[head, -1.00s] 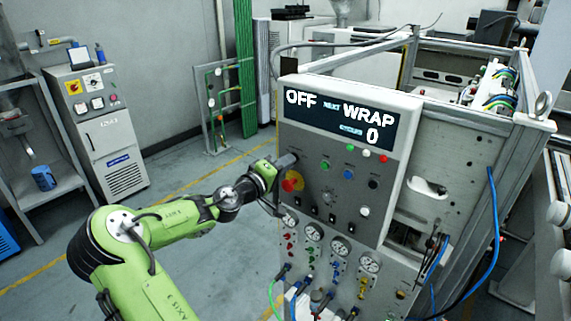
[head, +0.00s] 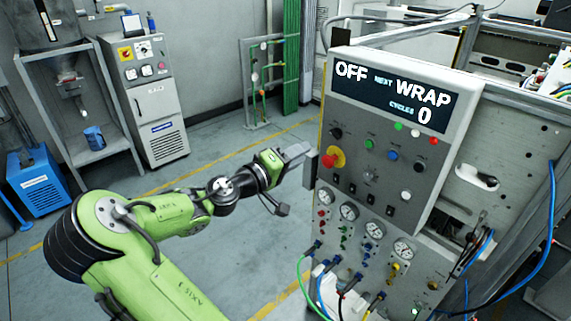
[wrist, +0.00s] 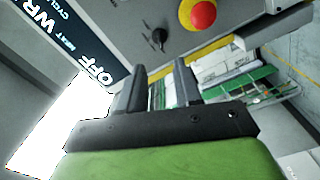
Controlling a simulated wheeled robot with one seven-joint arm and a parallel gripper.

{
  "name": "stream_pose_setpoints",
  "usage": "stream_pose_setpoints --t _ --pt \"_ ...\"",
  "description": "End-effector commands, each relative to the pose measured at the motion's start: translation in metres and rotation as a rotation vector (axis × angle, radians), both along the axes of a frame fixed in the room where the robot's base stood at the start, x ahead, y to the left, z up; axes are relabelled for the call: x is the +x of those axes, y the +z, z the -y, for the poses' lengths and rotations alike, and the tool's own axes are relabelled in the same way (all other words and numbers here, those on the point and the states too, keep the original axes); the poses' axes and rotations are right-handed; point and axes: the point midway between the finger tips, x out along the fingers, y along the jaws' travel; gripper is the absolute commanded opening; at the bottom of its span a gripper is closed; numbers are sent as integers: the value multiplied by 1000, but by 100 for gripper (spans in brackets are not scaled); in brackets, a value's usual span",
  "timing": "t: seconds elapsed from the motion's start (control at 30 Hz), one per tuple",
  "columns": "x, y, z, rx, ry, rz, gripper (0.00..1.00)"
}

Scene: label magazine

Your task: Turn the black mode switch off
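The black mode switch (head: 336,133) is a small knob at the upper left of the grey control panel (head: 375,215), below the display. In the wrist view the switch (wrist: 159,39) shows as a dark knob with a narrow lever, ahead of the fingers and apart from them. The display (head: 392,92) reads OFF, NEXT WRAP and CYCLES 0. My gripper (head: 303,151) is just left of the panel's edge in the head view. In the wrist view my gripper (wrist: 157,75) has its two fingers apart, with nothing between them.
A red emergency stop button (head: 331,159) on a yellow base sits just below the switch. A grey block (head: 311,166) sticks out at the panel's left edge, near my gripper. Other buttons, gauges and hoses cover the lower panel. Open floor lies to the left.

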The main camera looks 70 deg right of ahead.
Motion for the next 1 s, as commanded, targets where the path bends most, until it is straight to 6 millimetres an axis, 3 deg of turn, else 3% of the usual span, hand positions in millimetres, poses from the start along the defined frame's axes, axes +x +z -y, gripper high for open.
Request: stream_pose_setpoints --t 0.1,0.27,0.9,1.0 --pt "12 -1 -26 2 4 1 34" --pt "18 0 -42 1 0 0 34" --pt "19 0 -43 0 -1 0 34" --pt "17 -9 -44 40 -2 29 34"
